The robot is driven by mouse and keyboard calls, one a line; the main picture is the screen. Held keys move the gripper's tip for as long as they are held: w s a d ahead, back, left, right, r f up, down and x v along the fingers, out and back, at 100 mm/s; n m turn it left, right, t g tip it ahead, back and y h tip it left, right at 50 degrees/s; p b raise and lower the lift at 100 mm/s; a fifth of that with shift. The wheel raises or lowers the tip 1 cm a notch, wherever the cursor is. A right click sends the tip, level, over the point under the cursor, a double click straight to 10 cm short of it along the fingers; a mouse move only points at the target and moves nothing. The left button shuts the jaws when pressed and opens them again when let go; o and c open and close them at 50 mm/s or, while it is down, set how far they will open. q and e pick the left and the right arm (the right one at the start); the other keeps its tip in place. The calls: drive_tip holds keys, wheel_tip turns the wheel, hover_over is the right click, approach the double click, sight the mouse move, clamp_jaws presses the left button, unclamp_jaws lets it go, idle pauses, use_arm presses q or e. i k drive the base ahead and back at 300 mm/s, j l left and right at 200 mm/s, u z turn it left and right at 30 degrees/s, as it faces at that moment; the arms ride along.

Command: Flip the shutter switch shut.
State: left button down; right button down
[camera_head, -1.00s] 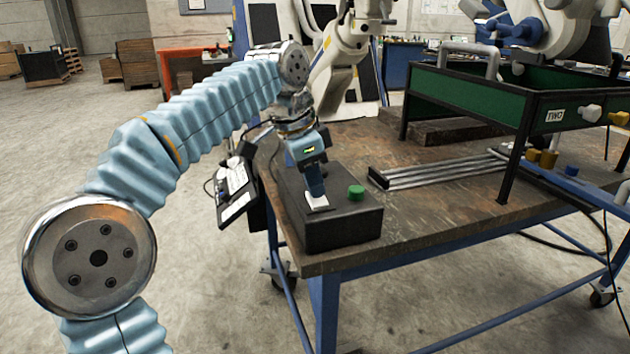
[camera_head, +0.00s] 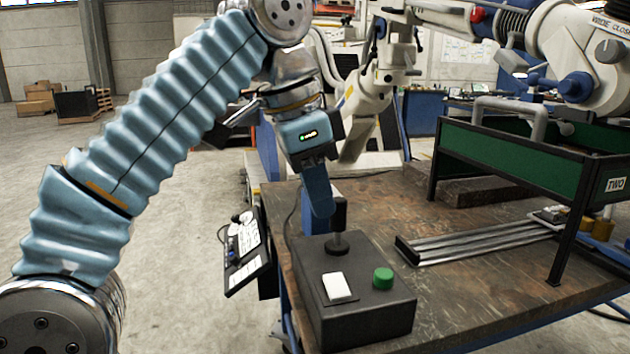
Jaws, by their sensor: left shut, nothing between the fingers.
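A black control box (camera_head: 365,318) sits on the near left corner of the worktable. On its top are a white rocker switch (camera_head: 338,287), a round green button (camera_head: 383,278) to its right, and a black joystick (camera_head: 338,241) at the back. I take the white rocker for the shutter switch; no label is legible, and I cannot tell which way it is tipped. My left gripper (camera_head: 322,206) is shut and empty. It points down above the back of the box, beside the joystick's top in the picture and clear of the switch. My right gripper is not in view.
The worktable (camera_head: 470,290) is mostly bare right of the box. Metal rails (camera_head: 480,243) lie behind it. A green-sided black frame (camera_head: 520,155) marked TWO stands at the right. A tilted panel (camera_head: 245,250) hangs at the table's left. A white robot arm (camera_head: 375,85) stands behind.

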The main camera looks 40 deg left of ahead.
sight(337, 289)
drive_tip(key=k, duration=1)
